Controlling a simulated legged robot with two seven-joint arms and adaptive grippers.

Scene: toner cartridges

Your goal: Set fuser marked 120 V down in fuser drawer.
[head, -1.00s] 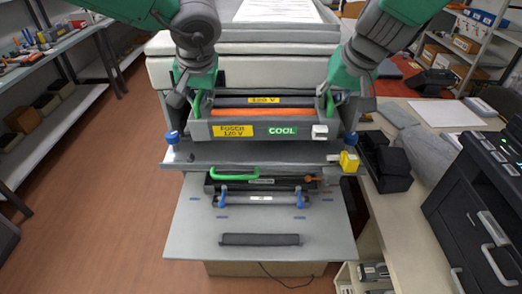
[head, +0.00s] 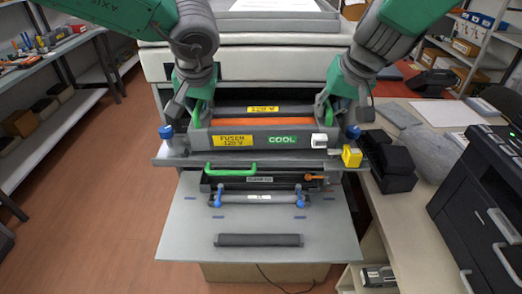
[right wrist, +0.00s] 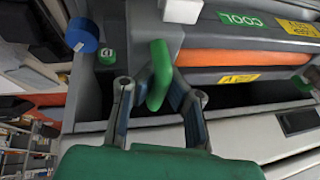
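The fuser marked 120 V (head: 262,141) is a grey unit with an orange roller, yellow labels and a green COOL label. It is level, low over the fuser drawer (head: 180,158) between two blue knobs; I cannot tell whether it rests fully on the drawer floor. My left gripper (head: 196,108) is at its left green handle and looks closed on it, though the fingers are partly hidden. My right gripper (head: 332,106) is at the right green handle. In the right wrist view, its fingers (right wrist: 159,92) close around that handle (right wrist: 158,65).
Below, a pull-out shelf (head: 260,220) holds a dark unit with a green handle (head: 231,169) and a dark bar (head: 259,240). A yellow block (head: 352,157) sits at the drawer's right front. A black printer (head: 485,190) and black boxes (head: 390,165) stand on the right table.

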